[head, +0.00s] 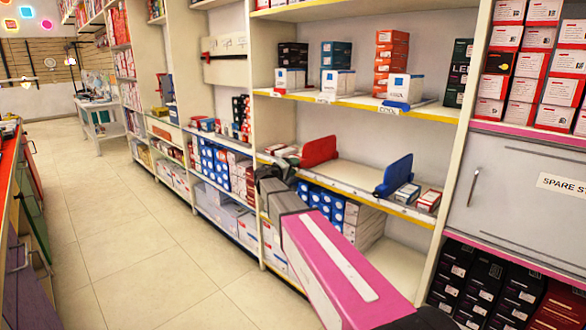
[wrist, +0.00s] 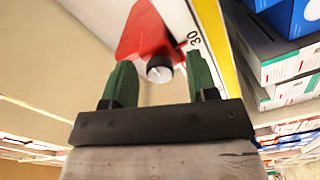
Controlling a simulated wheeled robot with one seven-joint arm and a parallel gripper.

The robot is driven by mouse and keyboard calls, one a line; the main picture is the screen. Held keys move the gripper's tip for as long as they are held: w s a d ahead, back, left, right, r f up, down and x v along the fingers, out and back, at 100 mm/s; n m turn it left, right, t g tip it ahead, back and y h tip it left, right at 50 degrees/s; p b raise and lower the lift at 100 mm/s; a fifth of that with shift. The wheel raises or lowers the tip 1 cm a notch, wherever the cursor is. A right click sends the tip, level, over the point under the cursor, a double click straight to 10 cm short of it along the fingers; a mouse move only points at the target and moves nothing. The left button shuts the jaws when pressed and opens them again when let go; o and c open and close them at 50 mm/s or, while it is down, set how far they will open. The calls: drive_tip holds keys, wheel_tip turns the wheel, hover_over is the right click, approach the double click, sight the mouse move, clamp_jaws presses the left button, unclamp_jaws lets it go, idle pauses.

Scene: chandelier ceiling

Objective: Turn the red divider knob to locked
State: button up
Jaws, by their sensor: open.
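The red divider (head: 319,151) stands on the middle shelf, left of a similar blue divider (head: 394,175). In the wrist view the red divider (wrist: 145,30) is close up, with a small round knob (wrist: 159,69) with a pale face and dark side at its near end. My gripper (wrist: 157,62) is open, its two green fingers on either side of the knob with visible gaps. I see no contact. The knob's lock setting is too small to read. In the head view my pink arm link hides part of the lower shelves, and the gripper's fingers are hard to make out.
The shelf's yellow front edge (wrist: 215,40) with a scale strip marked 30 runs beside the right finger. Small boxes (head: 428,200) lie right of the blue divider. Stacked boxes (wrist: 290,68) are close at right in the wrist view. The floor (head: 130,240) at left is clear.

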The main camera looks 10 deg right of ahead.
drive_tip(key=v, duration=1.1)
drive_tip(key=s+d+f+m+g+y, duration=0.1)
drive_tip(key=s+d+f+g+y, duration=0.3)
drive_tip(key=s+f, duration=0.45)
drive_tip(key=s+d+f+g+y, duration=0.2)
drive_tip(key=s+d+f+g, duration=0.1)
drive_tip(key=s+d+f, duration=0.55)
drive_tip(key=s+a+f+m+g+y, duration=0.1)
drive_tip(key=s+a+f+g+y, duration=0.2)
drive_tip(key=s+f+y, duration=0.5)
drive_tip(key=s+f, duration=0.2)
drive_tip(key=s, duration=0.3)
drive_tip(key=shift+s+a+m+g+y, duration=0.25)
drive_tip(key=shift+a+m+g+y, duration=0.05)
drive_tip(key=shift+a+m, duration=0.1)
drive_tip(key=shift+f, duration=0.15)
